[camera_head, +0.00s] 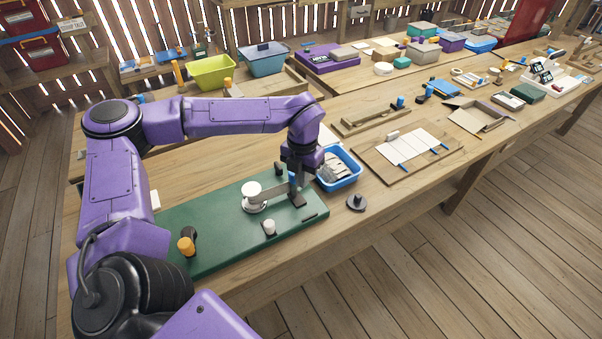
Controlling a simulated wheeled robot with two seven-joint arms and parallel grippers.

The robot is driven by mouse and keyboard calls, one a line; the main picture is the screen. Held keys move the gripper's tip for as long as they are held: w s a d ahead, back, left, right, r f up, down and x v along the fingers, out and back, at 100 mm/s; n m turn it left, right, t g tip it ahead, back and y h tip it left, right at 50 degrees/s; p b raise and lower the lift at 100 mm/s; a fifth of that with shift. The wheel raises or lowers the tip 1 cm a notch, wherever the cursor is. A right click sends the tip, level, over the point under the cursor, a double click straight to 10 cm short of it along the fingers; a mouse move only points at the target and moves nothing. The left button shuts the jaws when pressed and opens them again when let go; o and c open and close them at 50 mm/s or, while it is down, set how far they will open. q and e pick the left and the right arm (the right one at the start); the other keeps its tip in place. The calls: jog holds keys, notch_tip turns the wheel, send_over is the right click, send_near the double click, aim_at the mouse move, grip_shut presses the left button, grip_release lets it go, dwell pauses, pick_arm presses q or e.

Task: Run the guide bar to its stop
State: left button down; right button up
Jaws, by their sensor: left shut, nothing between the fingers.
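A green board (205,225) lies on the near bench. On it a grey guide bar (272,190) runs from a round white-topped pivot (252,192) toward the right, with a small blue piece (292,179) near its right end. A dark block (298,200) stands by that end, and a white peg on a dark base (268,227) stands in front; I cannot tell which is the stop. My left gripper (298,176) points down at the bar's right end, shut and empty; its fingertips are partly hidden, and contact is unclear. My right gripper is out of view.
A blue bin (340,180) with grey pieces sits right of the board, near a black knob (356,203). An orange knob (186,246) is at the board's left. Bench room is free in front.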

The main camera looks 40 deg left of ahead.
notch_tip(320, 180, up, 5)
jog(key=p, duration=0.4)
dwell(0.3)
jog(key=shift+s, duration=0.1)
